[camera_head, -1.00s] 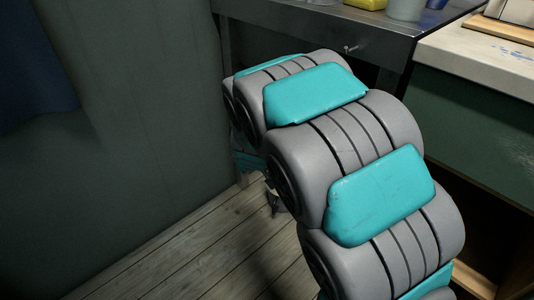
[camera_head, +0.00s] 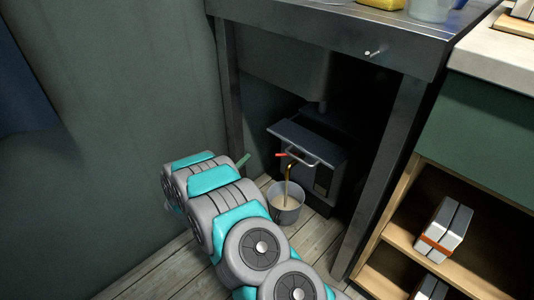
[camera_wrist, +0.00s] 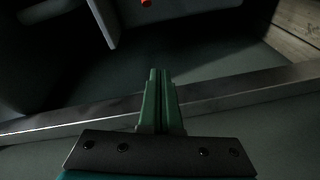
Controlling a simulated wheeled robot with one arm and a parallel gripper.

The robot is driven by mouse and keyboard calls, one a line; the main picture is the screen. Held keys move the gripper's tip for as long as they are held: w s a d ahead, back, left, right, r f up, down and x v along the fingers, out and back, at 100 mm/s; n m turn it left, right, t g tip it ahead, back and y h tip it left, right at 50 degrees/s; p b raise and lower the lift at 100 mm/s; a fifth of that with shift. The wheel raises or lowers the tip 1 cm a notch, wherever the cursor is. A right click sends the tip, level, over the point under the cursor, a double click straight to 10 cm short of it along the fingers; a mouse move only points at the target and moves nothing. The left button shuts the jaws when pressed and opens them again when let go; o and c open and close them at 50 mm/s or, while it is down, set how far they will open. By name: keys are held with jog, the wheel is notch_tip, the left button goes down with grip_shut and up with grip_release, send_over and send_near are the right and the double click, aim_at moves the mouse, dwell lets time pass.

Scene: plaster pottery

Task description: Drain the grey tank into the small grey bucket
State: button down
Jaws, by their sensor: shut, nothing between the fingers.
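The grey tank (camera_head: 312,143) stands on the floor under the metal table, a bar handle on its front. Its tap has a red lever (camera_head: 281,155), and a brass-coloured spout or thin tan stream (camera_head: 288,173) comes down into the small grey bucket (camera_head: 286,215). Pale beige liquid (camera_head: 285,201) shows in the bucket. My gripper's green fingers (camera_head: 243,160) are left of the tap, apart from it, near the table leg. In the wrist view the fingers (camera_wrist: 160,75) are shut and empty; a red piece (camera_wrist: 146,3), likely the lever, shows at the top edge.
A metal table leg (camera_head: 229,80) stands near my gripper, and another (camera_head: 382,185) is right of the tank. The wall (camera_head: 125,120) is at left. Shelves with boxes (camera_head: 445,225) are at right. Wooden floor (camera_head: 175,272) shows in front.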

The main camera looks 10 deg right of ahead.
jog(key=w+d+h, duration=0.1)
jog(key=d+h, duration=0.1)
jog(key=d, duration=0.7)
jog(key=shift+w+d+h+b, duration=0.25)
jog(key=shift+d+h+b, duration=0.05)
jog(key=shift+h+b, duration=0.1)
dwell(0.4)
jog(key=shift+n+p, duration=0.3)
jog(key=shift+p, duration=0.05)
